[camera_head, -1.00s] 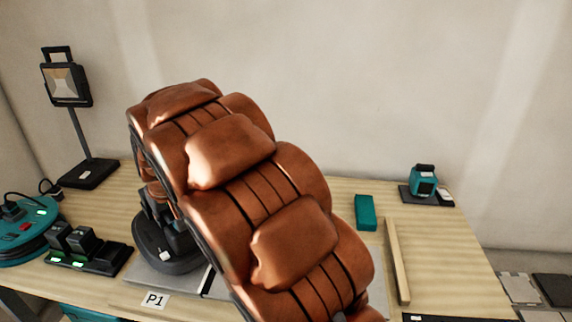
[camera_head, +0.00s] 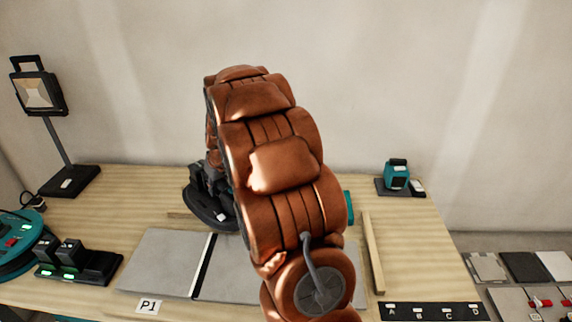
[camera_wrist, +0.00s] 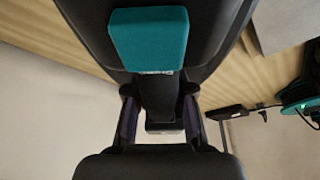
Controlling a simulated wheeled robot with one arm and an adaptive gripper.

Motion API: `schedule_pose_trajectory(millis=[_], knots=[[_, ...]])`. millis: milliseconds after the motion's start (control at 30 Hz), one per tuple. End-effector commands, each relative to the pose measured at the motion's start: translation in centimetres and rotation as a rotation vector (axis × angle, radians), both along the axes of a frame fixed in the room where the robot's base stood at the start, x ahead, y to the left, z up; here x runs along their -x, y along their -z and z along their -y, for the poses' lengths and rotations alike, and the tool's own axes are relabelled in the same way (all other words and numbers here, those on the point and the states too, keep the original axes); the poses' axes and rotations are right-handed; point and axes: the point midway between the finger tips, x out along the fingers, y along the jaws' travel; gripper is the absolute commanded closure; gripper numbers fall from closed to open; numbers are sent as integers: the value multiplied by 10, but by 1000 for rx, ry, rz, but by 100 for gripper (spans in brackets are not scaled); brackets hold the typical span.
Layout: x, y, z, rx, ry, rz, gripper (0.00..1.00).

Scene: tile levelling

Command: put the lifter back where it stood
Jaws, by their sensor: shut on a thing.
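The lifter (camera_head: 205,213) shows in the head view as a dark round base with a small white label, over the back part of the bench behind the grey tiles. My gripper (camera_wrist: 158,112) is shut on its dark handle. In the wrist view, the lifter's teal block (camera_wrist: 150,40) sits on a wide black body, with a finger on each side of the handle. In the head view my arm hides most of the gripper and the lifter's right side. I cannot tell whether the lifter touches the bench.
Two grey tiles, left (camera_head: 165,262) and right (camera_head: 235,280), lie with a narrow gap by the P1 card (camera_head: 148,307). A work light (camera_head: 40,95), battery charger (camera_head: 80,262), teal block (camera_head: 350,208), wooden strip (camera_head: 373,250) and teal device (camera_head: 397,175) stand around.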

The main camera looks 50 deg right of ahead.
Motion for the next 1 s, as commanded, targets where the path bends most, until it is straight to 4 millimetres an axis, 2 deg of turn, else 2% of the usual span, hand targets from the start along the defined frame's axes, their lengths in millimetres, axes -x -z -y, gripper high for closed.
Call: schedule_pose_trajectory(millis=[100,367,600,800,1000], knots=[[8,-4,29,-1,13,1,100],[29,-5,87,-1,31,6,100],[56,-4,139,0,51,12,100],[78,-3,174,4,65,17,100],[91,-3,193,9,71,21,100]])
